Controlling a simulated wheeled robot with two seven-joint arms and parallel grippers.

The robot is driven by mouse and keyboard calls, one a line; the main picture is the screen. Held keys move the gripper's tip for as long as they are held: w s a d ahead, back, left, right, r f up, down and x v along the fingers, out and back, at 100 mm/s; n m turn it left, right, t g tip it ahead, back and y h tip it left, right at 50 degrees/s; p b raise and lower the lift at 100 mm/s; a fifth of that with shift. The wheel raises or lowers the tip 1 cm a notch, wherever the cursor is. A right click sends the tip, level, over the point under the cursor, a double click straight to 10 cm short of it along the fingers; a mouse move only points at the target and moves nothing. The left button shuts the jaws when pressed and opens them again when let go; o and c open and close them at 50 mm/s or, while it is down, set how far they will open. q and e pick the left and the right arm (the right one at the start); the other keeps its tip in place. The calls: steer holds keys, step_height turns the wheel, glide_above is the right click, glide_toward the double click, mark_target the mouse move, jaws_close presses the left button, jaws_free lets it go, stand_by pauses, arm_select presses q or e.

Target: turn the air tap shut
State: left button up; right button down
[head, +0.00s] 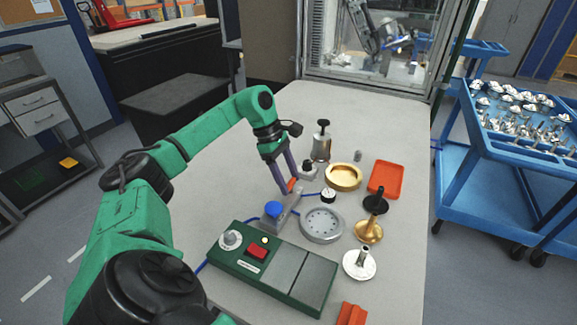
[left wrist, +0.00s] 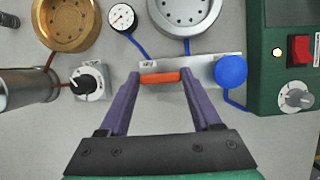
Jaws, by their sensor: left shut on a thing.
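The air tap shows as an orange lever (left wrist: 160,77) on a light metal bar (left wrist: 205,69) that also bears a round blue knob (left wrist: 231,71). In the left wrist view the lever lies roughly along the bar. My left gripper (left wrist: 162,79) has its two purple fingers at the lever's two ends and is shut on it. In the head view the left gripper (head: 290,184) reaches down to the bar, and only a little of the orange lever (head: 292,186) shows between the fingers. My right gripper is in neither view.
A green control box (head: 270,268) stands in front of the bar. A round grey plate (head: 322,224), a small gauge (head: 328,195), a brass ring (head: 343,177) and a dial knob block (left wrist: 88,81) stand close by. An orange tray (head: 386,179) lies at right. The table's left part is clear.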

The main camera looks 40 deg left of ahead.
arm_select(q)
steer(key=shift+r, duration=0.1)
steer(key=o, duration=1.4)
steer(key=shift+a, duration=0.1)
steer(key=p+v, duration=0.2)
steer(key=v, duration=1.2)
steer(key=shift+s+a+r, duration=0.15)
steer(key=shift+a+r, duration=0.05)
